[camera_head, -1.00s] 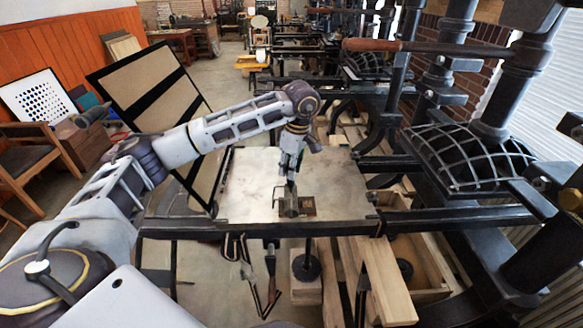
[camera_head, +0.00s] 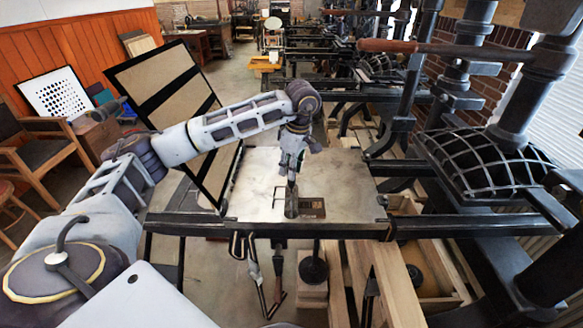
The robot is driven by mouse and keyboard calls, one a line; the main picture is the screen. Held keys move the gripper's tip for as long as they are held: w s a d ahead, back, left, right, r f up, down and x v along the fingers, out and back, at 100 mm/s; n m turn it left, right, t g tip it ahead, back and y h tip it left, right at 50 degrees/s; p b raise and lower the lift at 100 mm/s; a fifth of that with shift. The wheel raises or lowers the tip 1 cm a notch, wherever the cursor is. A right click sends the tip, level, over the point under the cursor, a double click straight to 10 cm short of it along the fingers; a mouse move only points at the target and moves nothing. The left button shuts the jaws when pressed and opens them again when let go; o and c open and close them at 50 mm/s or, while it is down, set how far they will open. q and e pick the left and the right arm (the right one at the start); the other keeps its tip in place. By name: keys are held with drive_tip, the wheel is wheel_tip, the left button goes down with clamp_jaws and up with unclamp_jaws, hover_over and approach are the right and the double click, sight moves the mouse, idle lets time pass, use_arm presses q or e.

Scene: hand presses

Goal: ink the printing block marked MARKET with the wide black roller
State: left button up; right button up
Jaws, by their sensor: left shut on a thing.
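My left gripper (camera_head: 292,178) points down over the pale flat press bed (camera_head: 260,175) and is shut on a small roller (camera_head: 291,206). The roller shows a dark grey cylinder and a thin wire frame, low over the bed near its front edge. A small brown printing block (camera_head: 314,208) lies on the bed just right of the roller. Its lettering is too small to read. I cannot tell whether the roller touches the block or the bed. My right gripper is not in view.
A tall framed panel (camera_head: 165,80) leans at the bed's left. The iron press (camera_head: 475,160) with its gridded part and long wooden handle (camera_head: 388,46) stands at right. Wooden beams (camera_head: 398,285) lie below the bed. Much of the bed is bare.

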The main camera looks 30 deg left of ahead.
use_arm(q)
drive_tip(key=shift+r, duration=0.15)
drive_tip(key=shift+r+p, duration=1.45)
drive_tip(key=shift+r, duration=0.95)
drive_tip(key=shift+f, duration=0.2)
drive_tip(key=shift+f+b, duration=1.5)
drive_tip(key=shift+f, duration=0.8)
drive_tip(key=shift+w+d, duration=0.1)
drive_tip(key=shift+d, duration=0.05)
drive_tip(key=shift+w+d+f, duration=0.1)
drive_tip(key=shift+w+d, duration=0.3)
drive_tip(key=shift+d, duration=0.3)
drive_tip(key=shift+w+d+f, duration=0.1)
drive_tip(key=shift+w+d, duration=0.3)
drive_tip(key=shift+d, duration=0.25)
